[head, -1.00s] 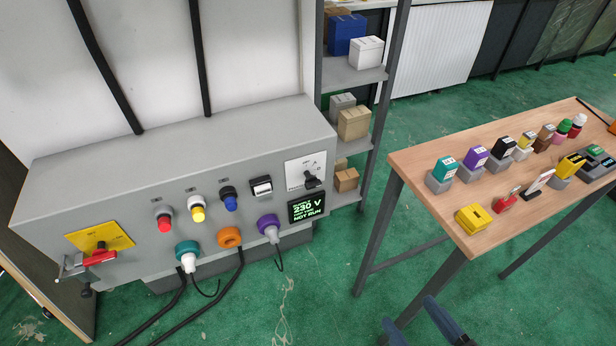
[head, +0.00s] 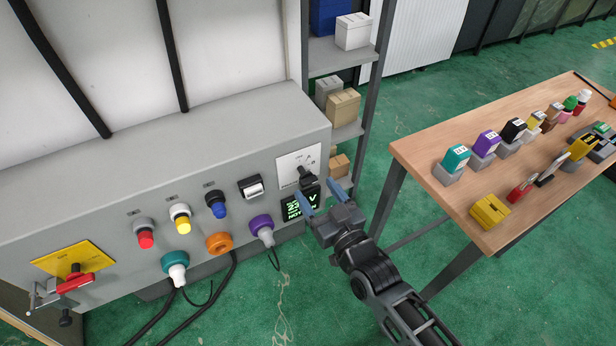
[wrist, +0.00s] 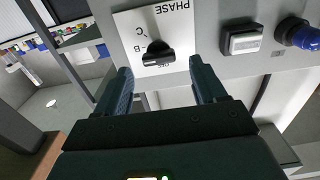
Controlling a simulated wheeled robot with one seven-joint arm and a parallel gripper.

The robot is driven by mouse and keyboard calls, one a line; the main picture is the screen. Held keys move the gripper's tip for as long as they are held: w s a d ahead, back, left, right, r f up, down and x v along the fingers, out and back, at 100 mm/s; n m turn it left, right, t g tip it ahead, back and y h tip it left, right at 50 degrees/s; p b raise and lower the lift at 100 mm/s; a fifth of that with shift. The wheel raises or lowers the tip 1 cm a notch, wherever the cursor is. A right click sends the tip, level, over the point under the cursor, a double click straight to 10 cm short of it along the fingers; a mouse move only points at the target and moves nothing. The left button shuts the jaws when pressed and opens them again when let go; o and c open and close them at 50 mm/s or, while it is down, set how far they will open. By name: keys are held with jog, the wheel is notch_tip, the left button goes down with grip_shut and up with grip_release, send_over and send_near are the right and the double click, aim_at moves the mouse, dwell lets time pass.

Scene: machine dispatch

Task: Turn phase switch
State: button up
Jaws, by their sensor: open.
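The phase switch is a black knob (head: 307,179) on a white plate (head: 291,165) at the right end of the grey machine panel. In the wrist view, the black knob (wrist: 158,52) sits on the white plate (wrist: 150,22) marked PHASE, with letters such as B and C beside it. My gripper (head: 322,193) is open and empty, just in front of the panel's right end. In the wrist view, my gripper (wrist: 161,82) has its fingers either side of the knob's line, with the knob beyond the tips. Contact with the knob cannot be made out.
A green-lettered display (head: 294,207) below the switch is partly hidden by my gripper. A white-faced rocker (head: 252,187) and a purple plug (head: 261,228) are to its left. A shelf with boxes (head: 341,105) stands behind. A wooden table (head: 432,187) is at right.

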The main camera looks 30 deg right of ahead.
aim_at(312, 183)
jog(key=shift+w, duration=2.4)
jog(key=c, duration=1)
jog(key=shift+o, duration=0.2)
jog(key=shift+m+b, duration=0.3)
jog(key=shift+m, duration=0.1)
jog(key=m+b, duration=0.2)
jog(key=m, duration=0.1)
jog(key=shift+d+f+m, duration=0.15)
jog(key=shift+m, duration=0.15)
jog(key=shift+d+m+b, duration=0.1)
jog(key=shift+m+b, duration=0.75)
jog(key=shift+m, duration=1.35)
